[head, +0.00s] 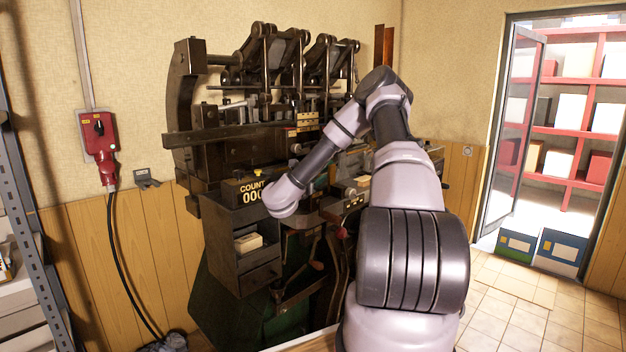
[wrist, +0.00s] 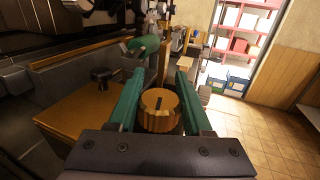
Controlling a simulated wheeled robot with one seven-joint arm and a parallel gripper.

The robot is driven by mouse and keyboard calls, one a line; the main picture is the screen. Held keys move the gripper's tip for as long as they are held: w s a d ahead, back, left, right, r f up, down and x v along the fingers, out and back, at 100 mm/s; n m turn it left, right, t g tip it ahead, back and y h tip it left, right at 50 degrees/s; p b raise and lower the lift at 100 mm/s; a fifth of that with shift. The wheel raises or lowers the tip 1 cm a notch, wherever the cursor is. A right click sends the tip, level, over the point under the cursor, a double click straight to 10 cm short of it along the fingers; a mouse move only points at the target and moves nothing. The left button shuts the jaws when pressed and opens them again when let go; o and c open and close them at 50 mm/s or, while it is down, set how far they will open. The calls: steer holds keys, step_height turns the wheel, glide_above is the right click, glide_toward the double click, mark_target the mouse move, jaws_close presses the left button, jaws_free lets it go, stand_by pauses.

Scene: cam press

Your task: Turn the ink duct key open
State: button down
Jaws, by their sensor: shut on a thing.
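The brass round knob (wrist: 160,112), which looks like the ink duct key, shows in the wrist view. It has a ribbed rim and a dark slot in its top face. The slot runs nearly straight up and down in the picture. My gripper (wrist: 160,82) has its two green fingers on either side of the knob, shut on it. In the head view my arm's wrist is in front of the press (head: 225,155), beside the counter box (head: 245,190). My fingers and the knob are hidden there.
A black knob (wrist: 101,77) stands on a brown surface left of my fingers. A green rounded part (wrist: 143,44) is just beyond them. A red switch box (head: 99,135) hangs on the left wall. Open tiled floor (head: 520,300) lies at the right, by the doorway.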

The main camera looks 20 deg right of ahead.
steer(key=m+g+h, duration=0.1)
steer(key=g, duration=0.1)
steer(key=m+g+h, duration=0.1)
steer(key=m+g, duration=0.1)
steer(key=s+m+g+h, duration=0.1)
steer(key=g, duration=0.1)
steer(key=shift+d+m+g, duration=0.3)
steer(key=shift+m+g, duration=0.1)
steer(key=shift+g+h, duration=0.3)
steer(key=shift+c, duration=1.7)
jaws_free()
steer(key=shift+s+a, duration=0.1)
